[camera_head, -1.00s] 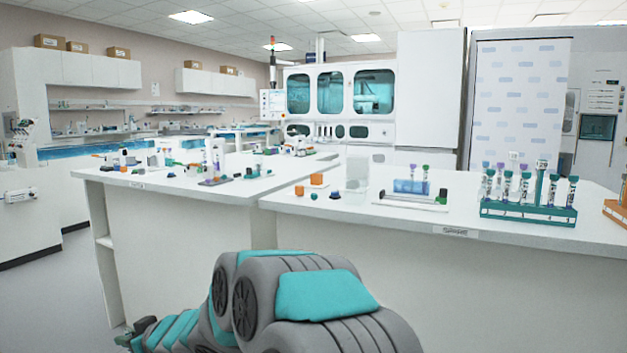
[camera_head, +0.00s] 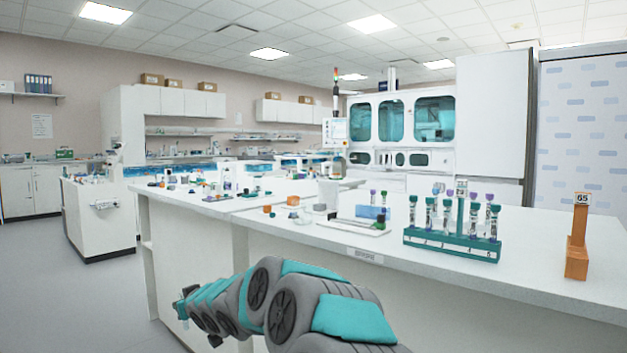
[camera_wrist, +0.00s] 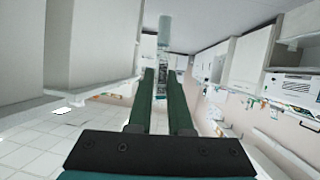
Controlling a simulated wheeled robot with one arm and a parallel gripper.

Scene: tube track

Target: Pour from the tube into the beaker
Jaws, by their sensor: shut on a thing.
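My gripper (camera_wrist: 161,82) is shut on a tube (camera_wrist: 163,45) in the wrist view; the tube stands out beyond the dark green fingertips. Its far end looks grey-green, and its contents cannot be made out. In the head view my arm stretches left, in front of the bench, with the gripper (camera_head: 182,306) small at its far end, low and clear of the benchtop. A translucent beaker-like vessel (camera_head: 328,192) stands on the bench behind the arm, well to the right of the gripper.
A teal rack (camera_head: 450,243) with several capped tubes stands on the white bench (camera_head: 520,285). An orange stand marked 65 (camera_head: 577,245) is to its right. A blue block on a white tray (camera_head: 355,222) and small coloured items lie near the vessel. Floor at left (camera_head: 70,290) is clear.

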